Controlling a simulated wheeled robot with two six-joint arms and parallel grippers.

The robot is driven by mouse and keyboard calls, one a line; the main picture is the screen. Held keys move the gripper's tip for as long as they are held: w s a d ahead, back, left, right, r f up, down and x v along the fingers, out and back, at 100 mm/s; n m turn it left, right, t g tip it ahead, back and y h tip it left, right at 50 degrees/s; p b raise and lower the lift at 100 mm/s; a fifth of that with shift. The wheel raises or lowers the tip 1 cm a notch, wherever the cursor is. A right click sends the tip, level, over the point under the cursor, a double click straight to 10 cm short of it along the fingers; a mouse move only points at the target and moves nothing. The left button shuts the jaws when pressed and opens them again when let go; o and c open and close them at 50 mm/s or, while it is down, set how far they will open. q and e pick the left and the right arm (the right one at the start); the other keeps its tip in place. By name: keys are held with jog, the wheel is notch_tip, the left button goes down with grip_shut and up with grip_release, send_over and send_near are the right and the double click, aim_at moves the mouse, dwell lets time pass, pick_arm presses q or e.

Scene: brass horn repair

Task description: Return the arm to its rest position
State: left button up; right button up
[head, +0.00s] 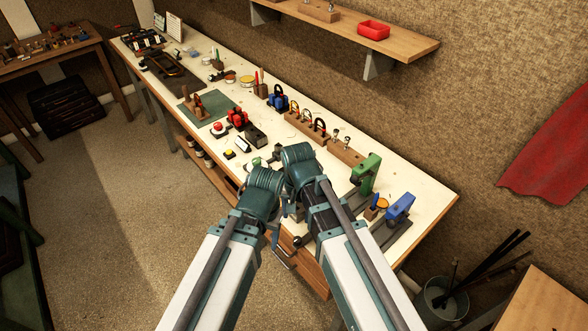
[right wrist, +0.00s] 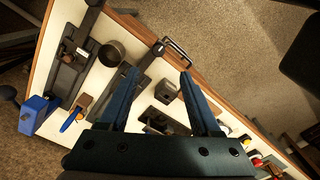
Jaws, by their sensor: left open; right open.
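My left gripper (head: 262,195) and my right gripper (head: 300,165) are close together over the front edge of the workbench (head: 427,208), the left one lower in the head view. My arms hide much of the bench there. In the right wrist view my right gripper (right wrist: 158,85) is open, its two blue fingers wide apart with nothing between them that it holds. Behind the fingers lie the bench top, a dark vise-like tool and a grey cup (right wrist: 111,53). My left gripper is open; what lies beneath it is hidden.
A green clamp (head: 367,172) and a blue clamp (head: 399,208) stand at the bench's right end. A drawer handle (right wrist: 178,48) juts from the front edge. A shelf (head: 405,42) with a red tray (head: 373,30) hangs above.

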pick_arm(q)
notch_tip(320, 180, down, 9)
jog(key=b, duration=0.9)
pick_arm(e)
jog(key=s+d+f+n+h, duration=0.1)
jog(key=s+d+f+n, duration=0.1)
jog(key=s+f+n, duration=0.5)
notch_tip(320, 180, down, 2)
jog(key=shift+s+d, duration=0.35)
jog(key=shift+d, duration=0.05)
